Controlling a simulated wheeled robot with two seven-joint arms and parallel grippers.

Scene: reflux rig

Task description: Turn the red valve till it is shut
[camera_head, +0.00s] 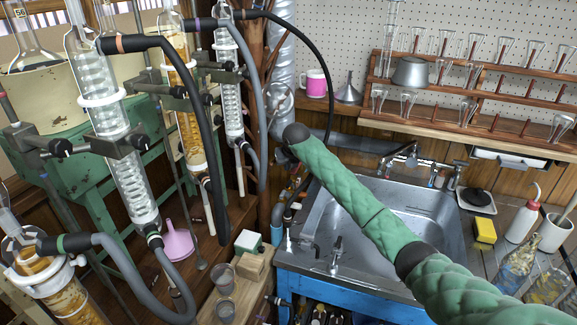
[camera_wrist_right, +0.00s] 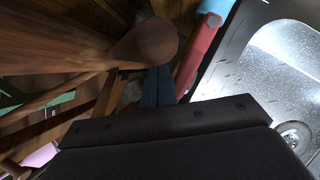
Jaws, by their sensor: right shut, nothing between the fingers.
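No red valve handle stands out in the head view. My left gripper is not in view.
A steel sink (camera_head: 440,215) is right of the pipes. Glass condensers (camera_head: 118,130) with hoses stand on the left. In the wrist view a thick brown wooden post (camera_wrist_right: 145,42) is close beside the fingers. A yellow sponge (camera_head: 484,231) lies right of the sink.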

